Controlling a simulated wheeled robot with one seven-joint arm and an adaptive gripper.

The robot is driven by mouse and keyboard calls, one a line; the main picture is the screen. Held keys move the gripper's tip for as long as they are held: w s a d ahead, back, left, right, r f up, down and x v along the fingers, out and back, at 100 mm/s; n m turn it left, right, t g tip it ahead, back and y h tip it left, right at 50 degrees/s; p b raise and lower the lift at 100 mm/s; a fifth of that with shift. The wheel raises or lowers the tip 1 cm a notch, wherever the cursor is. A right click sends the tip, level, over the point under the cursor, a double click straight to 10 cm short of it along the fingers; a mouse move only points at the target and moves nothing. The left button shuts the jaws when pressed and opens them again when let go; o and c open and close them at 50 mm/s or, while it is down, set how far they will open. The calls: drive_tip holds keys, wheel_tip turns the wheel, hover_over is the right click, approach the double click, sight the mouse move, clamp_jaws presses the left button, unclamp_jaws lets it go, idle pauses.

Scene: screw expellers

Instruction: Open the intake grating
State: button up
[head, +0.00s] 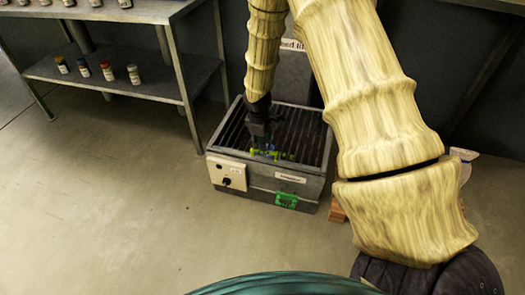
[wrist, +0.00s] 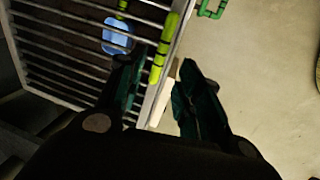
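The intake grating (head: 300,127) is a set of dark parallel bars lying flat on top of a grey box (head: 262,182); it looks closed. In the wrist view the grating (wrist: 62,45) fills the upper left. A yellow-green bar handle (wrist: 165,48) runs along its edge; it also shows near the front of the grating in the head view (head: 285,156). My gripper (wrist: 160,72) is open, with one dark green finger on each side of the handle's lower end in the picture. Whether a finger touches the handle cannot be told. In the head view my gripper (head: 264,140) is just above the handle.
A green latch (head: 286,200) and a white panel with a black knob (head: 227,174) are on the box front. A blue piece (wrist: 117,36) lies at the grating. A metal shelf (head: 115,72) with small jars stands left. The floor in front is clear.

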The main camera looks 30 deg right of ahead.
drive_tip(key=f, duration=0.2)
drive_tip(key=f+b, duration=0.1)
drive_tip(key=f, duration=0.1)
drive_tip(key=d+f, duration=0.1)
drive_tip(key=shift+w+f+b, duration=0.3)
drive_tip(key=shift+w+f, duration=0.1)
drive_tip(key=shift+c, duration=0.3)
clamp_jaws()
